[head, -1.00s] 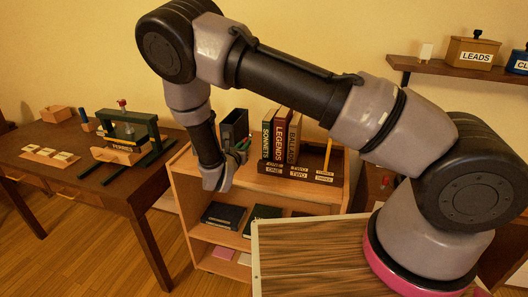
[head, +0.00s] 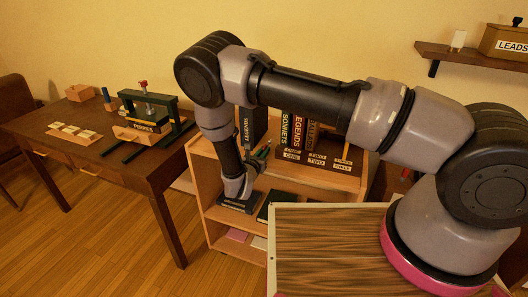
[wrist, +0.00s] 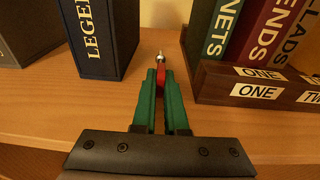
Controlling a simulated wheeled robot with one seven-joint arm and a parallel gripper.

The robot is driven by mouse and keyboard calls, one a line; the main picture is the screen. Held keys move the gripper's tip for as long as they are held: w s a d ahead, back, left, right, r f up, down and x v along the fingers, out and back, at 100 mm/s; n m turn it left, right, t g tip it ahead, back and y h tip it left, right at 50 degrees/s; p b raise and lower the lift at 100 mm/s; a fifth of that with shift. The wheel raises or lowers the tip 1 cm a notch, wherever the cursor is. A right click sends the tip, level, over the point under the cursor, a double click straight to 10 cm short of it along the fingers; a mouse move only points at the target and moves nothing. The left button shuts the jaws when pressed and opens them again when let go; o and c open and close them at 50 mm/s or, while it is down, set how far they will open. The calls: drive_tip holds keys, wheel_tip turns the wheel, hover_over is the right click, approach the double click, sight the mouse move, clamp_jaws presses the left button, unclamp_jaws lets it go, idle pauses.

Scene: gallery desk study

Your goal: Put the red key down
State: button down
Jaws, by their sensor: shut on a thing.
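The red key (wrist: 161,76) is between the green fingertips of my gripper (wrist: 161,84) in the wrist view, with its silver end pointing away from me. My gripper is shut on it. The key is over the wooden top of the bookcase (wrist: 50,107), in the gap between a dark upright book and the book rack. I cannot tell whether it touches the wood. In the head view my gripper (head: 262,152) shows small at the bookcase top, and the key cannot be made out there.
The dark book lettered LEGENDS (wrist: 97,38) stands close left of the fingers. The book rack (wrist: 255,92), labelled ONE and TWO, stands close right. Bare wood lies in front. In the head view a desk (head: 150,160) with a green press (head: 150,115) stands left.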

drive_tip(key=shift+f, duration=0.1)
drive_tip(key=c, duration=1)
unclamp_jaws()
drive_tip(key=shift+o, duration=0.2)
